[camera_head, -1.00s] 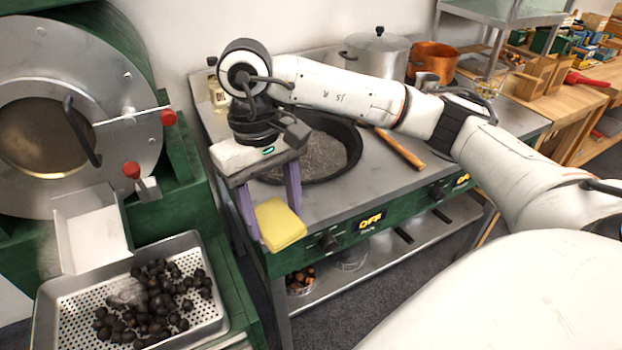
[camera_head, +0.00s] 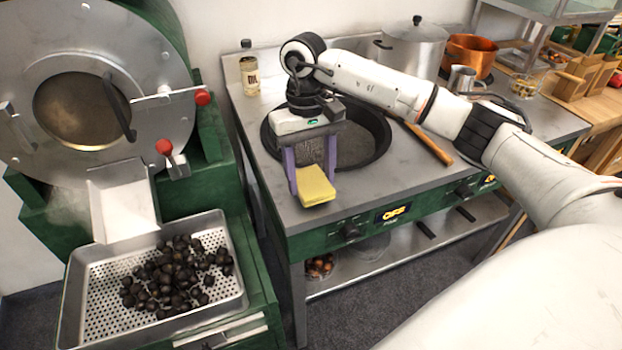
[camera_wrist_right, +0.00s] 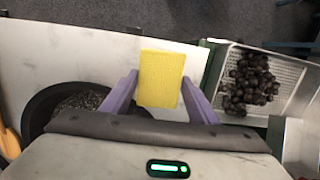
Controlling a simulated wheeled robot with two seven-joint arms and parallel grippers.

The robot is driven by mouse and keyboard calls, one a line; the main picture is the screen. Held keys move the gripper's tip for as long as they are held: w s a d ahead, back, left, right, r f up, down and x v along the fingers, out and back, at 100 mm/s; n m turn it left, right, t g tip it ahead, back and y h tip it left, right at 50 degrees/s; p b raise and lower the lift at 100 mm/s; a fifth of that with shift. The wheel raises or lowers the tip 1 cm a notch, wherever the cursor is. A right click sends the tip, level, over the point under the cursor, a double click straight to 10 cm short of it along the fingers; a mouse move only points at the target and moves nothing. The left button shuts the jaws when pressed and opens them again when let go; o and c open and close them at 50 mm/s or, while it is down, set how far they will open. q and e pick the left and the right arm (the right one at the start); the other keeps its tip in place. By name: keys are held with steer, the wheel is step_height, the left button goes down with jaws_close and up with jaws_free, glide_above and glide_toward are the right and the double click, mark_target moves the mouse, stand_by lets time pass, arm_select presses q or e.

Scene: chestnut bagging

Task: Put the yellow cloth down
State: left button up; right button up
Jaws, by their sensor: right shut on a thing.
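The yellow cloth (camera_head: 316,186) is a flat, folded rectangle between the purple fingers of my right gripper (camera_head: 312,178). The gripper is shut on it, at the front left of the grey stove top (camera_head: 385,190). In the right wrist view the yellow cloth (camera_wrist_right: 161,78) spans the space between the two fingertips (camera_wrist_right: 160,88). I cannot tell whether its underside touches the stove top. My left gripper is not in view.
A dark pan (camera_head: 372,150) sits right behind the gripper, with a wooden handle (camera_head: 428,143) to its right. A bottle (camera_head: 249,70) stands at the back left. A perforated tray (camera_head: 85,300) of dark chestnuts (camera_head: 175,270) is at lower left. The stove's front right is clear.

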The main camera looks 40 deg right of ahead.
steer(key=shift+f, duration=0.9)
steer(key=shift+f, duration=0.1)
steer(key=o, duration=0.9)
steer(key=shift+o, duration=0.2)
